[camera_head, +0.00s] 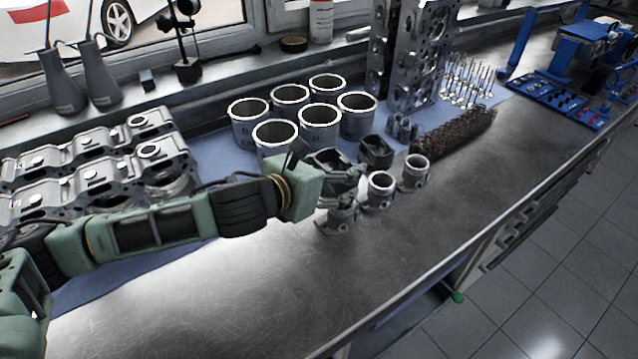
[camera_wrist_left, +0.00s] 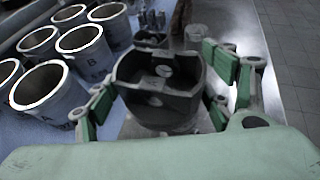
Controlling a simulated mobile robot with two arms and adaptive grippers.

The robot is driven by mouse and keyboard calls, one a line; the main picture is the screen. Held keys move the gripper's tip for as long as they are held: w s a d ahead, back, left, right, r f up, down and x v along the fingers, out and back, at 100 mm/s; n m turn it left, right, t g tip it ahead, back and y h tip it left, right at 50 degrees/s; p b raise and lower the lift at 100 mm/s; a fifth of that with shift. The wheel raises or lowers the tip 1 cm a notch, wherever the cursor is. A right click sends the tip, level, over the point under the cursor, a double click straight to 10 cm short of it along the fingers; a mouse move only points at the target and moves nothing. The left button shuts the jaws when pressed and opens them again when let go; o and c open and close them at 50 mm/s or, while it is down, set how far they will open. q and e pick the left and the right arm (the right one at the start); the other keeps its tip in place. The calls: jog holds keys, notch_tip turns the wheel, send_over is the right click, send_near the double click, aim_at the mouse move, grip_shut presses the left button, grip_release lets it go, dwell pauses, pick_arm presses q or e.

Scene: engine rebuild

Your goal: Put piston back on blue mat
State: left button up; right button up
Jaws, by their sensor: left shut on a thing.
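My left gripper (camera_head: 345,180) is shut on a dark grey piston (camera_head: 331,160), near the front edge of the blue mat (camera_head: 218,152). In the left wrist view the held piston (camera_wrist_left: 160,88) sits between the green finger pads, its hollow skirt side facing the camera. Another dark piston (camera_head: 376,152) stands right of the gripper, near the mat's edge. My right gripper is in neither view.
Several cylinder liners (camera_head: 275,137) stand on the mat behind the gripper. Two flanged metal parts (camera_head: 381,190) (camera_head: 416,172) stand to the right. Engine heads (camera_head: 95,170) lie at left, and a tall block (camera_head: 410,55) stands behind. The front bench (camera_head: 270,290) is clear.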

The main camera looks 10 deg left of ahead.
pick_arm(q)
jog(key=w+a+f, duration=0.1)
jog(key=w+f, duration=0.1)
jog(key=w, duration=0.1)
jog(key=w+a+f+p, duration=0.1)
jog(key=w+a+f, duration=0.1)
jog(key=w, duration=0.1)
jog(key=w+a+f, duration=0.2)
jog(key=w, duration=0.2)
jog(key=shift+w+f, duration=0.1)
jog(key=shift+f, duration=0.1)
jog(key=shift+a+f+p, duration=0.15)
jog(key=shift+f+p, duration=0.3)
jog(key=shift+f, duration=1.7)
jog(key=shift+f, duration=0.1)
jog(key=o, duration=1.7)
jog(key=b+v, duration=0.1)
jog(key=v, duration=1.1)
